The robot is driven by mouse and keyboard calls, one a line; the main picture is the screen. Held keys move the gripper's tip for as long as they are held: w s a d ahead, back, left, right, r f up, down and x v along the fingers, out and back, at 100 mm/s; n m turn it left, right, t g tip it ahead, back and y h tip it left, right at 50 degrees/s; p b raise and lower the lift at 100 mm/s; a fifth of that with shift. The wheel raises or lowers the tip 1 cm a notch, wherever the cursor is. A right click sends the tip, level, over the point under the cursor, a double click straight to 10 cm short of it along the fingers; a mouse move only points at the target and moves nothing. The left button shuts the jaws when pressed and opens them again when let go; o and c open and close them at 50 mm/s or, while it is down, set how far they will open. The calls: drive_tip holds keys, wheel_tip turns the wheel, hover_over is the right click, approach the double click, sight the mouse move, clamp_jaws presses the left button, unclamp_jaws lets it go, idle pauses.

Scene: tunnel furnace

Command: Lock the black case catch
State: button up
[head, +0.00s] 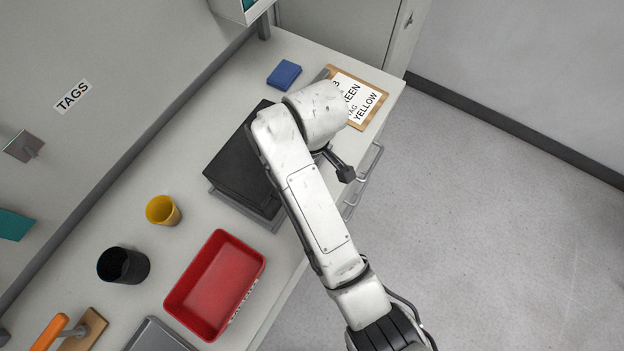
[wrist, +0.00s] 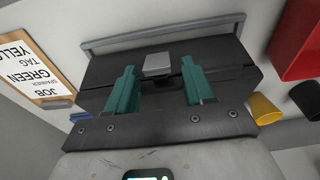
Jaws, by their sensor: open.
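The black case (head: 238,165) lies on the bench, its right part hidden under my arm in the head view. In the wrist view, the case (wrist: 222,52) fills the middle. A small grey catch plate (wrist: 158,65) shows on its near side, between the tips of my gripper's teal fingers. My gripper (wrist: 160,68) is open with nothing between the fingers that I can see as held. I cannot tell whether a finger touches the case or whether the catch is locked. The head view hides my gripper behind the arm.
A grey rail (wrist: 165,31) runs along the case's far edge in the wrist view. A clipboard (head: 372,112), blue block (head: 285,74), yellow cup (head: 162,210), black cup (head: 123,265) and red tray (head: 180,301) stand around the case. The floor at right is clear.

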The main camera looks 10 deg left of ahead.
drive_tip(key=r, duration=0.3)
drive_tip(key=shift+d+r, duration=0.1)
drive_tip(key=shift+d, duration=0.1)
drive_tip(key=shift+d+r, duration=0.25)
drive_tip(key=shift+r, duration=0.3)
drive_tip(key=shift+d, duration=0.1)
clamp_jaws()
idle(0.8)
